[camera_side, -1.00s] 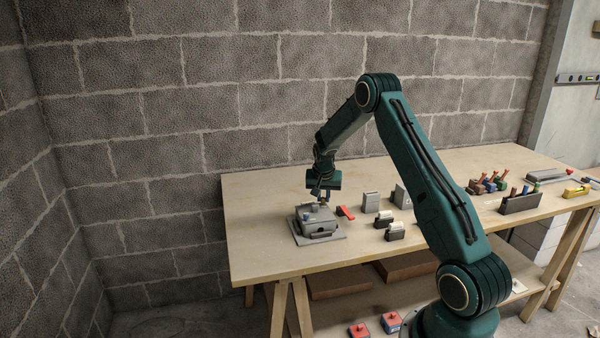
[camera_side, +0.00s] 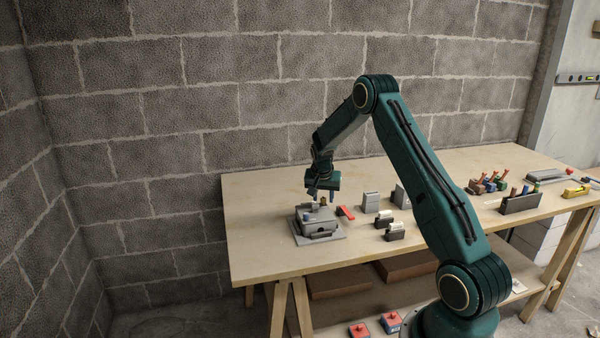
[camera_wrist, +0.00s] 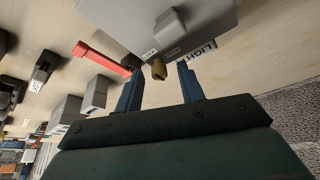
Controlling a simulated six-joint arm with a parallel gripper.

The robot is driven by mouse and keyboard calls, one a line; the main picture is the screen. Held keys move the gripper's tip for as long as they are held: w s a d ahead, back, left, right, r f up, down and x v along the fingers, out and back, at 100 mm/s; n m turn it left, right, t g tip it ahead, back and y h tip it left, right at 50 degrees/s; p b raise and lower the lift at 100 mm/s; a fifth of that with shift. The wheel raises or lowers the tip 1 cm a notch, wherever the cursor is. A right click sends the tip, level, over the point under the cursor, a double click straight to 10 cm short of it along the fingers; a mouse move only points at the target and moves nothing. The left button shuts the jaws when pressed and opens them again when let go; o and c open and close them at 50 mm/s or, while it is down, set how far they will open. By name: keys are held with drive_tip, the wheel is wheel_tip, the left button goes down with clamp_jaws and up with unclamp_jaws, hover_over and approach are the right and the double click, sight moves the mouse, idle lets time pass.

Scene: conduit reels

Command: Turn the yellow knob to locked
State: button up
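A grey box (camera_side: 318,221) on a flat base sits at the left of the table. In the wrist view the box (camera_wrist: 205,20) shows a small yellow-brown knob (camera_wrist: 158,70) near its edge, beside printed labels; one seems to read LOCK. A larger grey knob (camera_wrist: 170,24) stands near it. My gripper (camera_side: 321,194) is above the box, pointing down. In the wrist view its two blue fingers (camera_wrist: 160,88) are apart, with the knob lying between and just beyond their tips and no clear contact. The knob's exact setting cannot be told.
A red-handled item (camera_side: 346,212) lies just right of the box. Grey blocks (camera_side: 371,202) and small dark holders (camera_side: 395,232) stand further right. A dark rack (camera_side: 520,203) with colored handles is at the far right. The table front left is clear.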

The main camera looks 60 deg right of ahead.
drive_tip(key=shift+r, duration=0.1)
drive_tip(key=v, duration=1.3)
drive_tip(key=shift+a+r, duration=0.25)
drive_tip(key=shift+r, duration=0.05)
